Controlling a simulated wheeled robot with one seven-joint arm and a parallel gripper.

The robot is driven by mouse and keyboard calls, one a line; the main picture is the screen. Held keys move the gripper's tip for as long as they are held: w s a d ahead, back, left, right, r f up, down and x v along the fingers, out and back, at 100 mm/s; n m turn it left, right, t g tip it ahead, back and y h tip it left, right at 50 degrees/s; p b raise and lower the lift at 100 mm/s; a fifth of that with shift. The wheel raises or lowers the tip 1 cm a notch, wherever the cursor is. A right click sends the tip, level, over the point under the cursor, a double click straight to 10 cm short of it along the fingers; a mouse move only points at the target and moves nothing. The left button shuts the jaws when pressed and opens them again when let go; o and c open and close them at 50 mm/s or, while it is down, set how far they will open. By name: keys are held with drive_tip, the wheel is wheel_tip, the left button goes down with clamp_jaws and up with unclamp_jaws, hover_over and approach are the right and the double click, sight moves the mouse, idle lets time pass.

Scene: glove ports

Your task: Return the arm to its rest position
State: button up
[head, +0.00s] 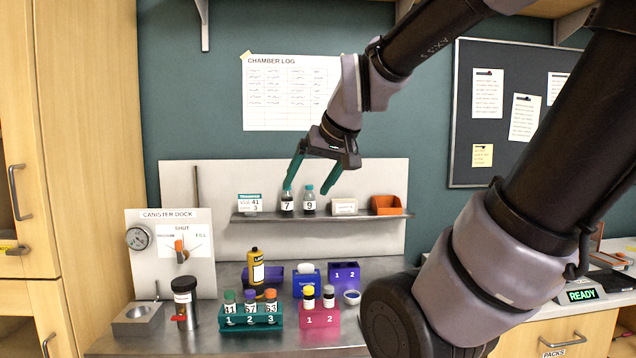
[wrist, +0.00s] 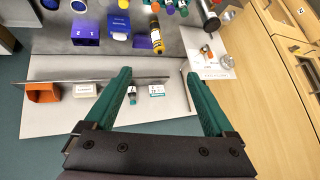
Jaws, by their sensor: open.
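The second vial is hidden or hard to make out there. My arm reaches in from the upper right of the head view.
The shelf (head: 262,217) also bears an orange bin (head: 387,205) and a white box (head: 344,207). A wooden cabinet (head: 92,130) bounds the left.

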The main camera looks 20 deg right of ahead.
drive_tip(key=s+m, duration=0.1)
drive_tip(key=s, duration=0.2)
drive_tip(key=s+m+g, duration=0.1)
drive_tip(key=s, duration=0.1)
drive_tip(key=shift+s+a+r+m, duration=0.2)
drive_tip(key=shift+s+r+m, duration=0.05)
drive_tip(key=shift+r+m, duration=0.05)
idle(0.9)
